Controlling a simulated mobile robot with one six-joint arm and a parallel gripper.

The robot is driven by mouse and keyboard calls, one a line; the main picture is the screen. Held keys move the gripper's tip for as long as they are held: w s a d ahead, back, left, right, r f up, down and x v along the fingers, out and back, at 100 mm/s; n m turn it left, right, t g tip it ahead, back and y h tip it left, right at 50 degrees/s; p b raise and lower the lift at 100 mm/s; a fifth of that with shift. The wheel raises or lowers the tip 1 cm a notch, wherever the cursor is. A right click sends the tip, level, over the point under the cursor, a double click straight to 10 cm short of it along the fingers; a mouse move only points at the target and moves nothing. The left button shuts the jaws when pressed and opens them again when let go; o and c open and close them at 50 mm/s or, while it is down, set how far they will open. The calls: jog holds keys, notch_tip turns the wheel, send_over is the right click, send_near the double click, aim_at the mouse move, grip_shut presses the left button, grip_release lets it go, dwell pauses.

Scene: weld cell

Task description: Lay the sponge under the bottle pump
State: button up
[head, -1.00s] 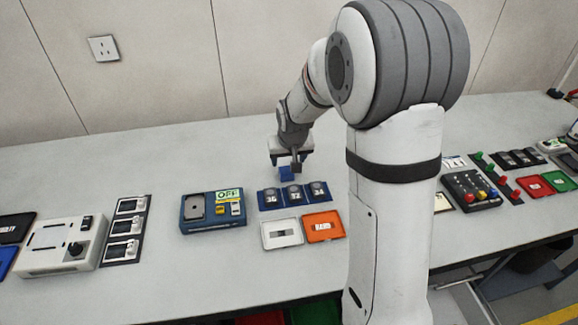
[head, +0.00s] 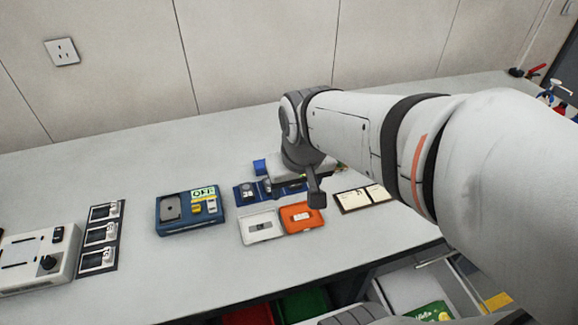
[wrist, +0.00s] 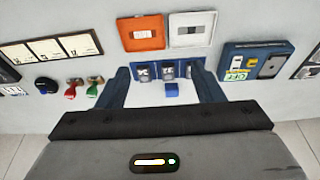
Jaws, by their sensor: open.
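My gripper (wrist: 163,76) is open, its two dark blue fingers spread wide and nothing held between them in the wrist view. In the head view my wrist hides most of the gripper above the middle of the bench. No sponge can be made out for certain in either current view. Small bottles (head: 552,92) with white, red and blue parts stand at the far right end of the bench in the head view.
A small blue block (wrist: 172,90) lies beside a row of three gauges (wrist: 168,71). An orange tray (head: 304,216), a white tray (head: 262,228) and a blue "OFF" box (head: 189,211) are close by. Stamps (wrist: 84,87) stand near white cards (wrist: 50,47). Bare bench lies toward the wall.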

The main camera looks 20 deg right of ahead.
jog(key=s, duration=0.3)
jog(key=shift+s+d, duration=0.35)
jog(key=shift+s, duration=0.05)
jog(key=shift+o, duration=0.5)
jog(key=shift+s+f, duration=0.15)
jog(key=shift+s, duration=0.1)
jog(key=t+b, duration=0.1)
jog(key=b, duration=0.4)
send_near(261, 164)
notch_tip(261, 164, down, 2)
jog(key=shift+w+p+x, duration=0.2)
jog(key=shift+p+x, duration=0.1)
jog(key=shift+x, duration=1.65)
jog(key=shift+w+p+x, duration=0.2)
jog(key=shift+p+x, duration=0.05)
jog(key=shift+x, duration=1.75)
jog(key=shift+c, duration=0.5)
jog(key=shift+r, duration=0.2)
jog(key=c, duration=1)
